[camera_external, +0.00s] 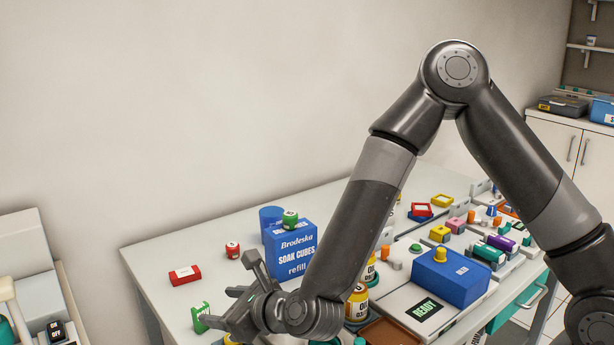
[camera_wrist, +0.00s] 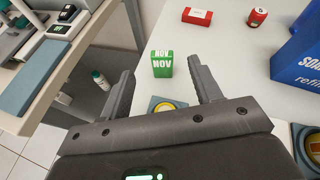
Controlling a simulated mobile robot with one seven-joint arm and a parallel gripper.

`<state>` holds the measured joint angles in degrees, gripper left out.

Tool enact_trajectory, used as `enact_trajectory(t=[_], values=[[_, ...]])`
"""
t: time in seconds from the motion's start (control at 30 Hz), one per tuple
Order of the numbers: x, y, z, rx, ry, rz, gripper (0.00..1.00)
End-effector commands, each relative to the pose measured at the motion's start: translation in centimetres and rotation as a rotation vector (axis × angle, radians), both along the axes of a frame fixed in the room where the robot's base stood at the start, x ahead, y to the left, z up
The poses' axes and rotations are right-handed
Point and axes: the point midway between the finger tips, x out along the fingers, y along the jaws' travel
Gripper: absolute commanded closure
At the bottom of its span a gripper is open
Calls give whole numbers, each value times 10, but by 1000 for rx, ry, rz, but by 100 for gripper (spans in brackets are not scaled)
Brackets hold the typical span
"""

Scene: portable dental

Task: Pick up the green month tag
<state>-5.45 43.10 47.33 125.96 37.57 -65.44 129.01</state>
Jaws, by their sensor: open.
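The green month tag (camera_wrist: 162,66) stands on the white table in the wrist view, with "NOV" in white on its front and top. In the external view the green tag (camera_external: 200,318) is near the table's front left, partly hidden by my gripper. My gripper (camera_wrist: 163,78) is open and empty of anything held. In the wrist view the tag shows between the two fingers, near the level of their tips. In the external view my gripper (camera_external: 240,306) reaches low toward the tag. I cannot tell whether a finger touches it.
A blue "Soak Cubes" box (camera_external: 290,250) stands to the right. A yellow-topped item (camera_wrist: 168,104) lies near my fingers. The table edge is close on the left.

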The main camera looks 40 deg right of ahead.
Motion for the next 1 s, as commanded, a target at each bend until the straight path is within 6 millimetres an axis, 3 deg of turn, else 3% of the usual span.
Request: enact_trajectory(t=[0.1, 0.27, 1.0], values=[[-5, 4, -14, 104, 33, -86, 42], [-6, 6, -21, 169, 46, -144, 42], [80, 22, -50, 174, 46, -150, 42]])
